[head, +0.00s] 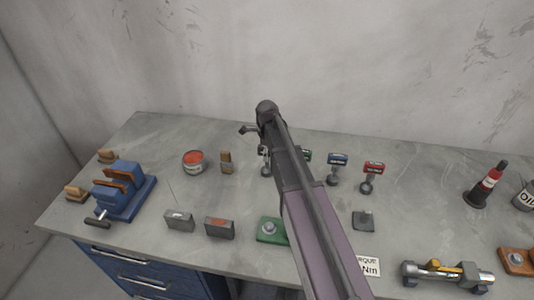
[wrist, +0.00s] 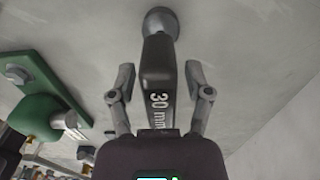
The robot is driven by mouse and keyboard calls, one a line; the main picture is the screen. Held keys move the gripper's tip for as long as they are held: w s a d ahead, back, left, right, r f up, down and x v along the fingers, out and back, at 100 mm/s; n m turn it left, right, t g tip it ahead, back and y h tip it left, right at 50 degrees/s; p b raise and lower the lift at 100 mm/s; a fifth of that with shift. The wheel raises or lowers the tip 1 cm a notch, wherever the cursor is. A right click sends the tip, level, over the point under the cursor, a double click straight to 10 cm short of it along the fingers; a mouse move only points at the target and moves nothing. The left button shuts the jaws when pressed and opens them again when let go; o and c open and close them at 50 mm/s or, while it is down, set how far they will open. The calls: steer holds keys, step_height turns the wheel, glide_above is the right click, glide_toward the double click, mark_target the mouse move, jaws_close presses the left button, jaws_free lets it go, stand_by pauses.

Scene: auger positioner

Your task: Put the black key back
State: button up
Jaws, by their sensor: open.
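The black key (wrist: 158,85), marked 30 mm, lies between the two fingers of my gripper (wrist: 158,70) in the wrist view. Its round grey end (wrist: 160,21) points away from the palm, over the grey bench. The fingers are open, one on each side of the key, with a visible gap on both sides. In the head view my arm reaches over the middle of the bench and hides most of the black key and the fingers.
A green block (head: 270,231) with a hex nut sits in front. A blue vise (head: 124,190) and a red tin (head: 193,162) are left.

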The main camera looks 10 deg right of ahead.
steer(key=shift+r+p, duration=5.9)
steer(key=shift+r, duration=0.1)
steer(key=s+n, duration=2.1)
steer(key=n, duration=0.1)
steer(key=shift+s+n, duration=0.15)
steer(key=shift+n, duration=0.15)
step_height(320, 180, down, 8)
steer(key=b, duration=0.8)
